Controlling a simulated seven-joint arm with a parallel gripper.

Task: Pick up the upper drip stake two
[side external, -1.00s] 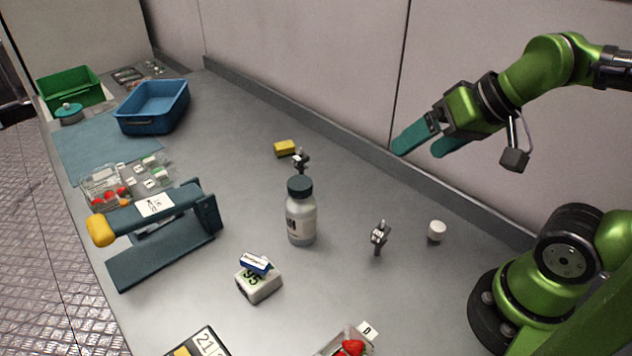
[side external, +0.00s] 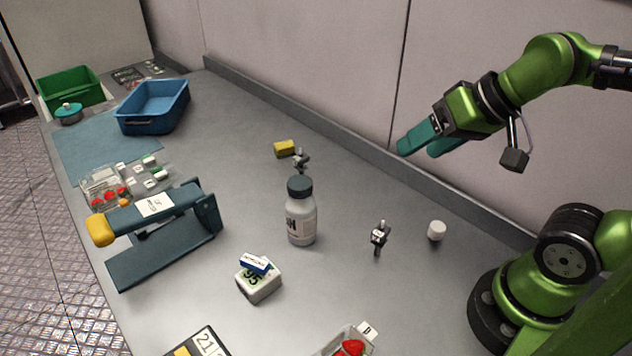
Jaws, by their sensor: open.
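Two small dark metal pieces that look like drip stakes are on the grey bench. The upper one in the picture (side external: 301,160) is behind the bottle, beside a yellow block. The lower one (side external: 380,237) is right of the bottle. Their fine shape is too small to make out. My gripper (side external: 421,146) has teal fingers. It is open and empty, high above the bench near the back wall, to the right of both stakes and apart from them.
A white bottle with a dark cap (side external: 301,213) stands mid-bench. A white cap (side external: 437,230), yellow block (side external: 284,148), boxed scale-like item (side external: 259,283) and blue sealer-like tool (side external: 165,250) lie around. A blue bin (side external: 152,107) and green bin (side external: 70,88) are far left.

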